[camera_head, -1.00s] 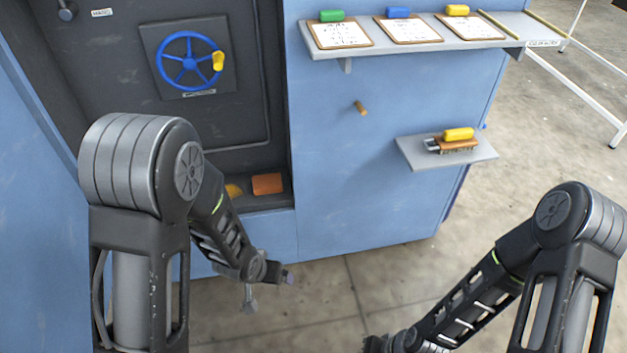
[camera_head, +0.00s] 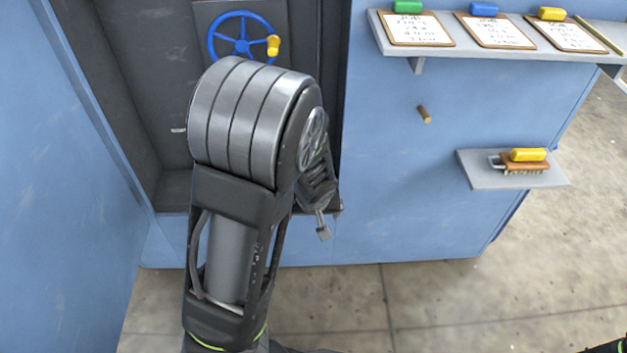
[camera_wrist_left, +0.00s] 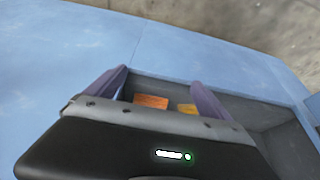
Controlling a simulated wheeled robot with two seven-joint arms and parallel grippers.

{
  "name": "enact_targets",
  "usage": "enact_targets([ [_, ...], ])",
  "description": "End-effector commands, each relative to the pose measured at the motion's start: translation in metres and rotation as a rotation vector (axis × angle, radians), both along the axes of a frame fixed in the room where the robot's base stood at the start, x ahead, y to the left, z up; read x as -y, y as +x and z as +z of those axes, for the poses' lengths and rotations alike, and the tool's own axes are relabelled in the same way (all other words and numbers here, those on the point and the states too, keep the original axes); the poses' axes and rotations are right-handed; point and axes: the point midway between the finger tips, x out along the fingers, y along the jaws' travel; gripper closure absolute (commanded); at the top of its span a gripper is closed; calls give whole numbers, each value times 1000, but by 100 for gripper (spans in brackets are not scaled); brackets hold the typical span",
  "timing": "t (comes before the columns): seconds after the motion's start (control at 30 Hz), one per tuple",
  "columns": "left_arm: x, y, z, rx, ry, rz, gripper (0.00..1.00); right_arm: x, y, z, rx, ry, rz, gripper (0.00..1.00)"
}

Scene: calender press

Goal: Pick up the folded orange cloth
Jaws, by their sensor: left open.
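The folded orange cloth (camera_wrist_left: 151,102) lies in the recess of the blue machine, seen between my left gripper's fingers in the left wrist view. A yellow thing (camera_wrist_left: 188,109) lies just right of it. My left gripper (camera_wrist_left: 160,77) has two purple fingers spread apart with nothing between them, and is apart from the cloth. In the head view my left arm hides the cloth and most of the gripper. My right gripper is out of view.
The recess has a rim (camera_wrist_left: 230,79) and a blue handwheel (camera_head: 212,48) on its back wall. The floor in front is clear.

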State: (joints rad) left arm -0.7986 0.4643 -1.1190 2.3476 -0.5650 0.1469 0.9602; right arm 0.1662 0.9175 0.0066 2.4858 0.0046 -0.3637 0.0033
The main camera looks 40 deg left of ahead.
Motion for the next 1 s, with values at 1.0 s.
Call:
enact_targets([
  [1.0, -68, 90, 0, 0, 0, -3, 7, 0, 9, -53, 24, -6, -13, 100],
])
